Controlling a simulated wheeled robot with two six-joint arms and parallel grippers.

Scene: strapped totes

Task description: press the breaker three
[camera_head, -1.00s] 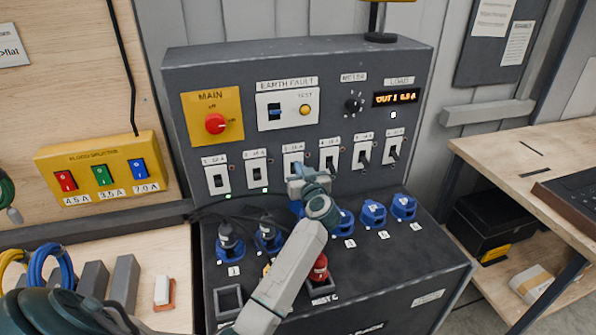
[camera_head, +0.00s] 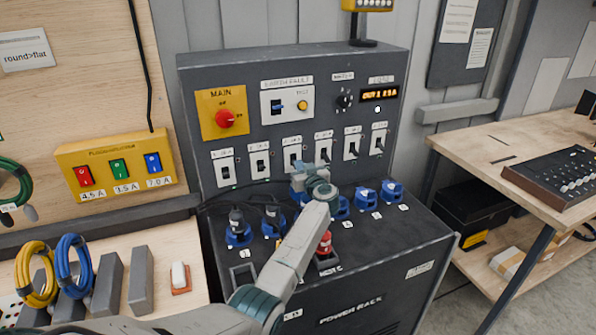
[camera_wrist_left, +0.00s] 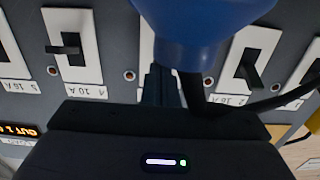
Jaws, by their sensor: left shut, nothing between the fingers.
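Breaker three (camera_head: 293,153) is a white plate with a dark toggle, third from left in the row on the grey power rack. Its lower part is hidden by my left gripper. My left gripper (camera_head: 299,170) is shut and empty, close below the toggle; I cannot tell whether it touches. In the left wrist view, which is upside down, the shut fingers (camera_wrist_left: 161,86) point at the third plate (camera_wrist_left: 147,45), between the plates marked 4 and 2. A blue round shape (camera_wrist_left: 200,25) covers much of that plate. My right gripper is not in view.
Breaker two (camera_head: 259,160) and breaker four (camera_head: 324,150) stand close on either side. Blue sockets (camera_head: 365,197) and black plugs (camera_head: 237,222) with cables lie just below. The red main knob (camera_head: 225,118) and the lit display (camera_head: 379,94) are above.

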